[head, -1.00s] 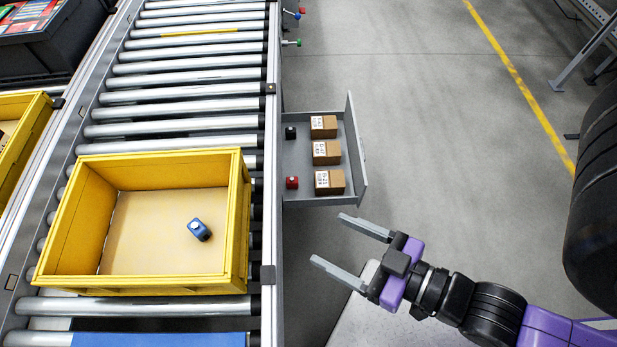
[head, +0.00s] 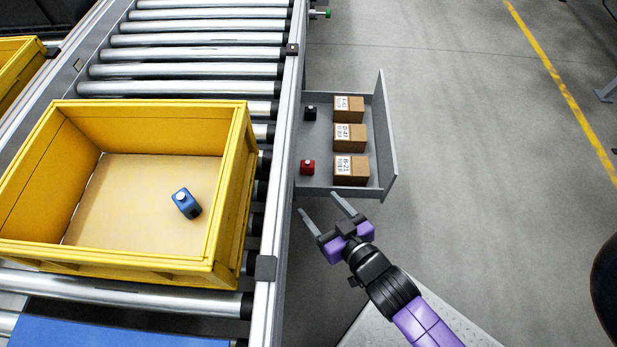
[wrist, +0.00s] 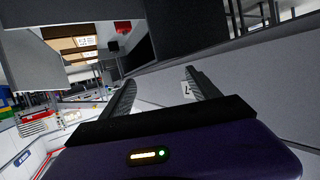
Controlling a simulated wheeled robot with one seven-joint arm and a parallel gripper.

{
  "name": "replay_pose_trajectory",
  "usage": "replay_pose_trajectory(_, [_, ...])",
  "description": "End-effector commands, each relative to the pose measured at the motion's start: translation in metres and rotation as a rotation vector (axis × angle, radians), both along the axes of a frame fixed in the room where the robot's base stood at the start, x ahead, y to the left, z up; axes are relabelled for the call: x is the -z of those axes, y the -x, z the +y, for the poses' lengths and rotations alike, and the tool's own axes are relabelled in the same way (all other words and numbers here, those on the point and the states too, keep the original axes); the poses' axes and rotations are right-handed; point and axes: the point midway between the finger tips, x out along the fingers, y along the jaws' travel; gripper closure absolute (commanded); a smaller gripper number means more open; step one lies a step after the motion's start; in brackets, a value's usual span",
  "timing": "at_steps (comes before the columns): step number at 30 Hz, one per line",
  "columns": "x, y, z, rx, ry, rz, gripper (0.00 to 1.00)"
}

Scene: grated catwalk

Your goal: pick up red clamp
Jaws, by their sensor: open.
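The red clamp (head: 307,167) is a small red block with a pale spot on top. It sits in the near left corner of the open grey drawer (head: 325,110) in the head view. In the wrist view a small red shape (wrist: 123,26) near the top looks like the same clamp. My gripper (head: 317,203) is open and empty, just outside the drawer's near side, with its fingers pointing toward the drawer. Its fingers also show in the wrist view (wrist: 159,78), with nothing between them.
Several brown boxes (head: 351,170) stand along the drawer's right side, and a black block (head: 310,113) sits at its far left. The roller conveyor (head: 190,70) is to the left, carrying a yellow bin (head: 228,190) with a blue block (head: 186,203) in it.

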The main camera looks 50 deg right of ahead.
Motion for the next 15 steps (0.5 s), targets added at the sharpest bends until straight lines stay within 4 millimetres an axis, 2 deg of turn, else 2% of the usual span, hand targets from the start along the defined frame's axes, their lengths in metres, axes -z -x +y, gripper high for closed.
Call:
replay_pose_trajectory(1, [0.032, -0.015, -0.013, 0.028, 0.004, -0.002, 0.29])
replay_pose_trajectory(6, [0.084, -0.05, -0.053, 0.104, 0.011, 0.011, 0.29])
replay_pose_trajectory(10, [0.11, -0.069, -0.079, 0.15, 0.018, 0.021, 0.29])
replay_pose_trajectory(15, [0.122, -0.081, -0.097, 0.179, 0.021, 0.026, 0.29])
